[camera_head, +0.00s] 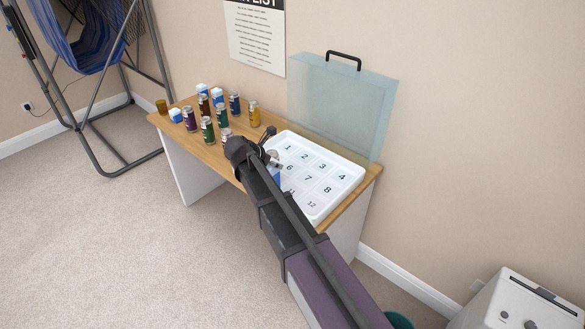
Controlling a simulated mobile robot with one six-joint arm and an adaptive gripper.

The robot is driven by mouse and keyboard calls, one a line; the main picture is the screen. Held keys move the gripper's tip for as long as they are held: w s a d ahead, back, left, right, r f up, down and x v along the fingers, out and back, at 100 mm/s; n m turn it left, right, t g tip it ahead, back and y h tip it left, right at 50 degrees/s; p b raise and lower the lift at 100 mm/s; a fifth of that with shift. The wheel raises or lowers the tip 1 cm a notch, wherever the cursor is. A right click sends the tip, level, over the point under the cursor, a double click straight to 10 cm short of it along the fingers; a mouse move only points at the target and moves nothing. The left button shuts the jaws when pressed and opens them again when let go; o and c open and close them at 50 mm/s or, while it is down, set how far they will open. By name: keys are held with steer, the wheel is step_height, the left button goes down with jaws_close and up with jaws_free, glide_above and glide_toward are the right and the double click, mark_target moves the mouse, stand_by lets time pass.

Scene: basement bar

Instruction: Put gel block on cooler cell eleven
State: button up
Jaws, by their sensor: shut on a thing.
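The cooler (350,188) is an open white tray with numbered cells on the wooden desk. Cells 1 to 4, 6 to 8 and 12 can be read. Cell eleven (292,191) is partly hidden by my arm, in the row with 12. My gripper (275,166) is over the left part of the cooler, mostly hidden by my own wrist. It is shut on a blue gel block (276,177), of which only a small part shows. I cannot tell whether the block touches the tray.
The cooler's clear bluish lid (345,100) stands upright behind it. A hanging chair (85,45) is at far left and a white appliance (520,305) at lower right.

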steer(key=w+d, duration=0.3)
steer(key=d, duration=0.2)
steer(key=shift+d+f, duration=0.3)
steer(key=shift+d, duration=0.05)
steer(key=shift+w+d+f+b, duration=0.1)
steer(key=shift+d+f+b, duration=0.1)
steer(key=shift+f+b, duration=0.45)
steer(key=shift+w+d+f+b, duration=0.1)
steer(key=shift+d+f+b, duration=0.1)
steer(key=shift+f+b, duration=0.45)
steer(key=shift+w+d+f+b, duration=0.1)
steer(key=shift+d+f+b, duration=0.1)
steer(key=shift+f+b, duration=0.45)
steer(key=shift+r, duration=0.1)
steer(key=o, duration=1.3)
steer(key=shift+c, duration=0.2)
steer(key=shift+r, duration=0.1)
